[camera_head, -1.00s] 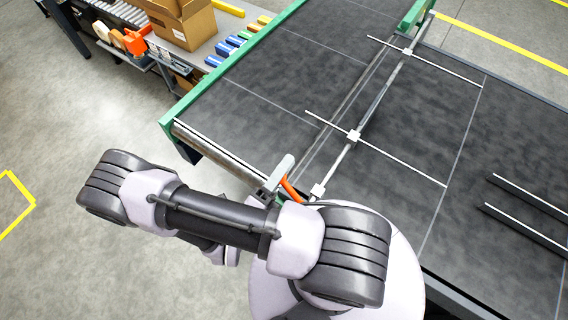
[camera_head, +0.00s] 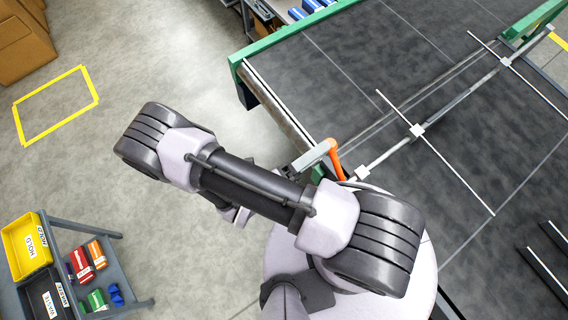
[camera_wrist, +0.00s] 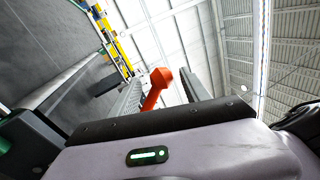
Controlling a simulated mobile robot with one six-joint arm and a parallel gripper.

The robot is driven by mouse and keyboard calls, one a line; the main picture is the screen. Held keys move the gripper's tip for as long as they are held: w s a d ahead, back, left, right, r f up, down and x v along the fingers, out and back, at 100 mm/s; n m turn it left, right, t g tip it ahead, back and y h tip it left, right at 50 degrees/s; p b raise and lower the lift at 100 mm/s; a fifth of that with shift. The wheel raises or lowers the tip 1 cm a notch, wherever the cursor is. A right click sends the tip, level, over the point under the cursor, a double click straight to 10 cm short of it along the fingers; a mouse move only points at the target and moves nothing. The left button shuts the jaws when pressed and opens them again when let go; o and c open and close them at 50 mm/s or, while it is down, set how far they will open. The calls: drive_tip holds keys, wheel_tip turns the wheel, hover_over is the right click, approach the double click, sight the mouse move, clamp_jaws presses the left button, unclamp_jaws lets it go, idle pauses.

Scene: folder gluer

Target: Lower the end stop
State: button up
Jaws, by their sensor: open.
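An orange lever with a knobbed end (camera_head: 335,158) stands at the near corner of the conveyor, beside the long metal rail. I take it for the end stop's handle; the stop itself I cannot make out clearly. In the wrist view the orange lever (camera_wrist: 153,92) rises between the two grey fingers of my gripper (camera_wrist: 163,76). The fingers are apart, with a gap visible on the right side; whether the left finger touches the lever I cannot tell. In the head view my arm hides most of my gripper.
The dark conveyor bed (camera_head: 400,60) with its green end frame (camera_head: 290,38) lies ahead, crossed by a rail (camera_head: 450,105) with thin rods. A cart with a yellow bin (camera_head: 27,245) stands at lower left. Open floor lies left of my arm.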

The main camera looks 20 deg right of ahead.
drive_tip(key=b+v, duration=0.1)
drive_tip(key=v, duration=1)
drive_tip(key=shift+a, duration=0.3)
drive_tip(key=shift+f+b, duration=0.15)
drive_tip(key=shift+b, duration=0.15)
drive_tip(key=w+d+r+n+y+b, duration=0.1)
drive_tip(key=d+r+n+y+b, duration=0.1)
drive_tip(key=n+y+b, duration=0.8)
drive_tip(key=w+d+r+n+y+b, duration=0.1)
drive_tip(key=r+n+y+b, duration=0.3)
drive_tip(key=n+y+b, duration=0.6)
drive_tip(key=shift+w+d+n+g+y, duration=0.5)
drive_tip(key=shift+n+y, duration=0.9)
drive_tip(key=shift+n, duration=3.7)
